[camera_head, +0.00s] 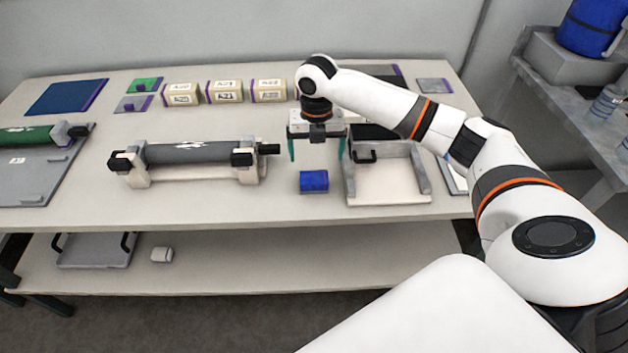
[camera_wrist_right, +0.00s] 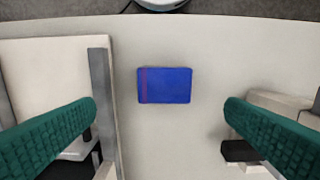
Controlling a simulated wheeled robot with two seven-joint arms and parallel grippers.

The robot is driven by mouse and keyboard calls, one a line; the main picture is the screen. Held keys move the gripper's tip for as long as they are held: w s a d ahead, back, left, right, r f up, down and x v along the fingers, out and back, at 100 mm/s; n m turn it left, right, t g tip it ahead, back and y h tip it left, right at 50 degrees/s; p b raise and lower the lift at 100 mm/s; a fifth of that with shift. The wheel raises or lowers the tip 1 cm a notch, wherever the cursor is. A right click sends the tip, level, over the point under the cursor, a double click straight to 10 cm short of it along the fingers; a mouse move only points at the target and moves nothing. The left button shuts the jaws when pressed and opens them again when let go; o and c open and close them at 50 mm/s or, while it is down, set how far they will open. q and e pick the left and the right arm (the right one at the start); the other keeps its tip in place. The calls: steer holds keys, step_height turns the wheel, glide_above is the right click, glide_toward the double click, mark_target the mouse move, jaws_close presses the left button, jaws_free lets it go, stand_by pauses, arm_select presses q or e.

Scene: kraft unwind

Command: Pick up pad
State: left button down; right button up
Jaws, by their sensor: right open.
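The pad is a small blue block (camera_head: 314,181) lying on the table near its front edge, beside the white tray. In the right wrist view the pad (camera_wrist_right: 165,85) shows a purple stripe along its left end and lies between the two green fingers, farther off than they are. My right gripper (camera_head: 318,153) is open and empty, pointing down above and slightly behind the pad. In the right wrist view its fingertips (camera_wrist_right: 160,105) are wide apart and do not touch the pad. My left gripper is not in view.
A white tray (camera_head: 388,193) with grey side walls stands just right of the pad. A roller on a cradle (camera_head: 200,168) stands to the left. Several labelled boxes (camera_head: 225,91) line the back. Bare table (camera_head: 290,208) surrounds the pad's front and left.

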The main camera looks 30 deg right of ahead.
mark_target(314, 176)
step_height(314, 176, down, 4)
steer(key=shift+f, duration=0.15)
steer(key=f, duration=0.2)
steer(key=f+p, duration=0.1)
steer(key=f, duration=0.2)
steer(key=shift+w+a+f+p, duration=0.1)
steer(key=shift+a+p, duration=0.1)
steer(key=shift+p, duration=0.1)
steer(key=c, duration=1.1)
steer(key=shift+r+b, duration=0.6)
steer(key=shift+r, duration=4.45)
